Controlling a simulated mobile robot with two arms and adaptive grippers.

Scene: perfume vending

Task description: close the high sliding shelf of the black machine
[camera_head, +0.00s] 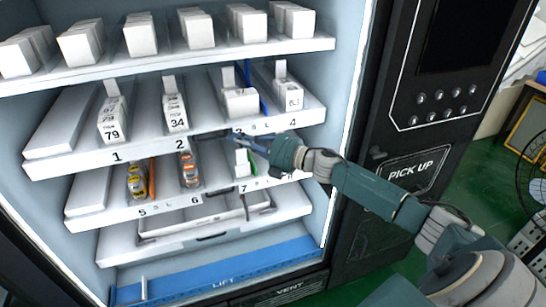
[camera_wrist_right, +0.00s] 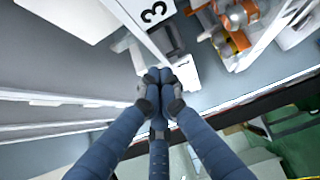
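The black machine (camera_head: 377,150) stands with its cabinet open, showing several white shelves. The top shelf (camera_head: 200,61) runs across the upper part and carries white boxes. Below it, a shelf (camera_head: 150,151) numbered from 1 carries upright boxes and dividers. How far each shelf is pulled out is hard to tell. My right gripper (camera_head: 240,139) points left, just below the front edge of the numbered shelf near label 3. In the right wrist view its fingertips (camera_wrist_right: 158,76) are together, close to a white panel edge; no held object shows. Contact is unclear. My left gripper is not in view.
A lower shelf (camera_head: 112,216) numbered from 5 holds small orange and grey bottles (camera_head: 188,168). Beneath are an open white drawer (camera_head: 212,240) and a blue lift strip (camera_head: 225,272). Green floor lies at the right.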

